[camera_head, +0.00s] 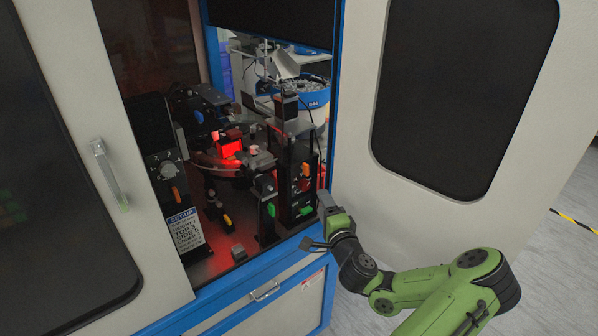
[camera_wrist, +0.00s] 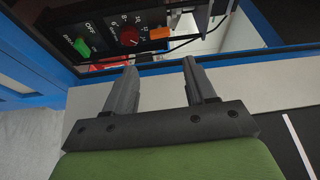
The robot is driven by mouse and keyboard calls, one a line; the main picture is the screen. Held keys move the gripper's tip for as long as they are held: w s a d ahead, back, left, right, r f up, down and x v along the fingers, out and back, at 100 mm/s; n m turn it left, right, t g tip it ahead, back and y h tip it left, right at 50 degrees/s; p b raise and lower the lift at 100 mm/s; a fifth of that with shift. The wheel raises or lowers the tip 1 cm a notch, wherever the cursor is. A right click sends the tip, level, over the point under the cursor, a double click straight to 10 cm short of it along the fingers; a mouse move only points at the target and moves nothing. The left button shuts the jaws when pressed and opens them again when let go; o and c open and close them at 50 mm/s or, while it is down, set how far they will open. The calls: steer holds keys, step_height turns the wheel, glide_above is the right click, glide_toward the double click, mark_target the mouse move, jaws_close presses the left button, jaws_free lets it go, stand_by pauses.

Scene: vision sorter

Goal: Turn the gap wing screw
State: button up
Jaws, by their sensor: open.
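I cannot read which is the gap wing screw. My gripper (camera_head: 312,244) is outside, at the right front edge of the opening. In the wrist view my gripper (camera_wrist: 160,68) is open and empty, apart from the green knob (camera_wrist: 81,46), red knob (camera_wrist: 129,37) and orange knob (camera_wrist: 160,33).
The blue door frame (camera_wrist: 235,60) lies between my gripper and the knobs. The open white door (camera_head: 360,150) stands to the right, close to my arm. A small grey block (camera_head: 238,253) sits on the machine floor. A setup sign (camera_head: 186,230) hangs at left.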

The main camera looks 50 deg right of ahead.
mark_target(307, 172)
steer(key=p+x, duration=0.5)
steer(key=x, duration=0.8)
steer(key=shift+w+d+r, duration=0.2)
steer(key=shift+w+d, duration=0.05)
steer(key=shift+w+d+f, duration=0.15)
steer(key=shift+w+d, duration=0.15)
steer(key=shift+w, duration=0.15)
steer(key=c, duration=0.8)
steer(key=shift+m, duration=0.3)
steer(key=o, duration=0.8)
steer(key=shift+s, duration=0.1)
